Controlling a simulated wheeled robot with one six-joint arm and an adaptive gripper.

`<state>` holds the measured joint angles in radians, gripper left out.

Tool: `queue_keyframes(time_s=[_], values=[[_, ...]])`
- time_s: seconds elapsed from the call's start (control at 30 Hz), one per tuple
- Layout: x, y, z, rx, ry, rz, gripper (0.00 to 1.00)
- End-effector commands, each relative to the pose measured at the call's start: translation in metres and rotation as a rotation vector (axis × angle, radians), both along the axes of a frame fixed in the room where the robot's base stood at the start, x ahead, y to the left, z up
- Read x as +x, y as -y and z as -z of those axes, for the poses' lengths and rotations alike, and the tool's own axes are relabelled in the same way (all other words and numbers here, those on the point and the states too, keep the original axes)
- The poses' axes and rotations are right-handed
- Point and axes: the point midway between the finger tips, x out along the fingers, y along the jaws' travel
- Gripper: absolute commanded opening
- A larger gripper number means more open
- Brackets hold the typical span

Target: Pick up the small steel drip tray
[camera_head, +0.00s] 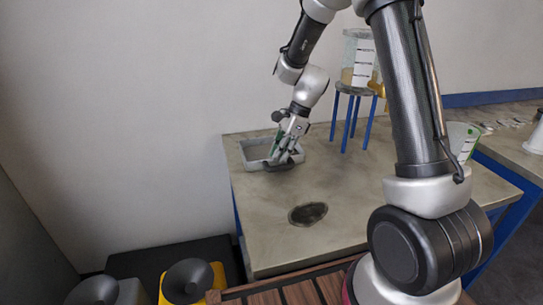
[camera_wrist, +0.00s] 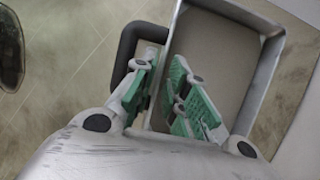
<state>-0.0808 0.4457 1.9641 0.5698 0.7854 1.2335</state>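The steel drip tray (camera_head: 252,151) is a rectangular grey tray with raised walls, lying at the back left of the workbench. In the wrist view its rim (camera_wrist: 267,22) and flat inside show at upper right, with a dark loop handle (camera_wrist: 124,52) on its left wall. My gripper (camera_head: 283,152) is down at the tray's right front side. In the wrist view my gripper (camera_wrist: 165,62) has its green-padded fingers apart, one inside the tray and one on the handle side, with the tray wall between them. Firm contact cannot be seen. The lower wall is hidden by my gripper.
A dark oval opening or dish (camera_head: 308,213) lies at the bench's middle. A glass vessel (camera_head: 358,58) stands on a blue-legged stand (camera_head: 356,88) behind. The left front of the bench (camera_head: 262,235) is clear.

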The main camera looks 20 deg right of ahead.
Motion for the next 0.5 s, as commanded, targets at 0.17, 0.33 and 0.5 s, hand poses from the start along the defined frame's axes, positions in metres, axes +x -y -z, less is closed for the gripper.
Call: queue_keyframes(time_s=[0.17,0.33,0.5], values=[[-0.0001,-0.0055,0.0136,0.000,0.000,-0.001,0.15],[0.0001,-0.0056,0.0136,0.000,0.001,-0.001,0.15],[0.0002,-0.0055,0.0134,0.000,0.001,-0.001,0.00]])
